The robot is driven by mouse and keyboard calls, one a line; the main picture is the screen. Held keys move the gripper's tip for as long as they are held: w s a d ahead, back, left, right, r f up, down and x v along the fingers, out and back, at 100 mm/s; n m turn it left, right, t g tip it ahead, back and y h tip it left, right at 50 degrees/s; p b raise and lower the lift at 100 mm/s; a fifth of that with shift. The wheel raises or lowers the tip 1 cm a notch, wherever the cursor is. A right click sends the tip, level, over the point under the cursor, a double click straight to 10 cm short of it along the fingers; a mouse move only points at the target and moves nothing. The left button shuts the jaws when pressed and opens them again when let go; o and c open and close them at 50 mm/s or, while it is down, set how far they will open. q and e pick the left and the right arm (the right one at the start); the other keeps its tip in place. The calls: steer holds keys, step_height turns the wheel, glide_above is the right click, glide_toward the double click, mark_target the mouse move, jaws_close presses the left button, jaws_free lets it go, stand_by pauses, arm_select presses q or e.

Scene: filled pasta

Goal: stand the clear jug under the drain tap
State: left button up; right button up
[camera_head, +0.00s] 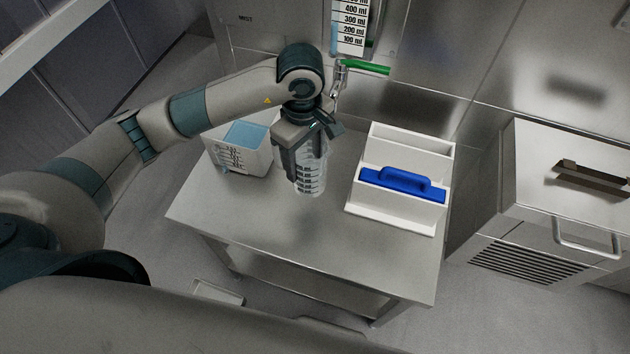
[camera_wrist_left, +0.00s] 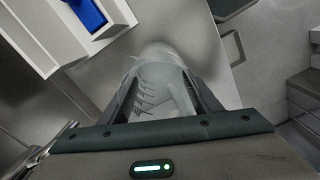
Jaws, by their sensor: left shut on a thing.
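The clear jug (camera_head: 312,176) with dark graduation marks is held by my left gripper (camera_head: 303,150) over the steel table. My left gripper is shut on it, and the jug also shows between the fingers in the left wrist view (camera_wrist_left: 160,92). The drain tap (camera_head: 340,78) with a green lever handle is on the back wall, behind and to the right of the gripper, below the graduated scale (camera_head: 350,22). The jug is in front of the tap and a little left of it. I cannot tell whether its base touches the table. My right gripper is not in view.
A white holder (camera_head: 400,207) with a blue-handled tool (camera_head: 402,184) stands to the right. The steel table (camera_head: 300,243) is clear at the front. A steel cabinet (camera_head: 560,200) is at far right.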

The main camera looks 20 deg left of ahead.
arm_select(q)
steer(key=shift+f, duration=0.1)
step_height(320, 180, down, 5)
steer(key=shift+f+p, duration=0.15)
steer(key=shift+p, duration=0.9)
steer(key=shift+f, duration=0.4)
steer(key=shift+f+p, duration=0.65)
steer(key=shift+f, duration=1.15)
steer(key=shift+f+b, duration=0.25)
steer(key=shift+b, duration=0.05)
